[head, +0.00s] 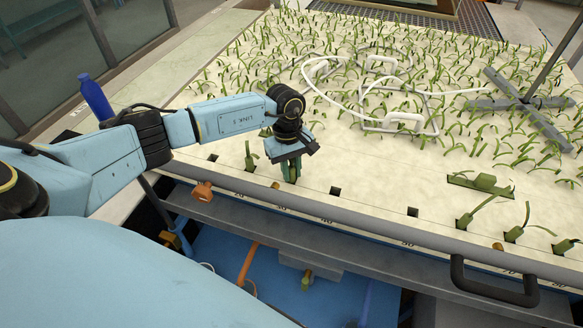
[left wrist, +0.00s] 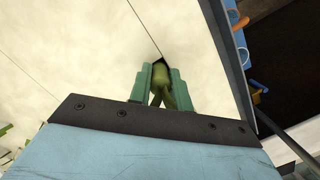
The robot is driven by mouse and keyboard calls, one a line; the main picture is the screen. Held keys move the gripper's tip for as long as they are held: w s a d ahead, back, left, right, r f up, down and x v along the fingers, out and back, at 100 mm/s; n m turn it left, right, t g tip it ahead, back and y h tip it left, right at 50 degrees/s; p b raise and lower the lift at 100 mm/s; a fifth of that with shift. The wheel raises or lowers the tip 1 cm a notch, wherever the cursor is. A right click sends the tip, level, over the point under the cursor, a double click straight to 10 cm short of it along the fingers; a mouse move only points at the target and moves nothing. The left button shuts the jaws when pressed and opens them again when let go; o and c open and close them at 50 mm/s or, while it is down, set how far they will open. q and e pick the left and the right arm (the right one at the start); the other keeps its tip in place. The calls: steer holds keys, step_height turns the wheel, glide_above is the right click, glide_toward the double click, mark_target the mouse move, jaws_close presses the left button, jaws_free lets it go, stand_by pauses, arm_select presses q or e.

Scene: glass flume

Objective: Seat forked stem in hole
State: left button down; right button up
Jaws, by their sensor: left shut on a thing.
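My left gripper (head: 291,178) points down at the front edge of the pale planted board (head: 310,150). Its teal fingers are shut on a green forked stem (left wrist: 162,80), which also shows in the left wrist view with its forks toward the palm. A dark patch, seemingly a hole edge, shows right at the stem's far end; I cannot tell how deep the stem sits. Empty square holes (head: 335,190) and (head: 412,211) lie to the right, and another (head: 213,158) to the left. My right gripper does not show.
Seated stems stand at left (head: 249,157) and right (head: 465,220) in the front row. A grey rail (head: 380,232) and black handle (head: 495,293) run along the front. A blue bottle (head: 95,97) stands at left.

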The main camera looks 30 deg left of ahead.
arm_select(q)
steer(key=shift+f, duration=0.2)
steer(key=shift+f, duration=0.15)
steer(key=c, duration=1.3)
jaws_free()
steer(key=shift+w+r, duration=0.1)
steer(key=shift+r, duration=0.25)
step_height(320, 180, up, 12)
steer(key=a+b, duration=0.1)
steer(key=b, duration=0.1)
steer(key=shift+w+a+f, duration=0.25)
steer(key=shift+w+a, duration=0.1)
steer(key=shift+w, duration=0.1)
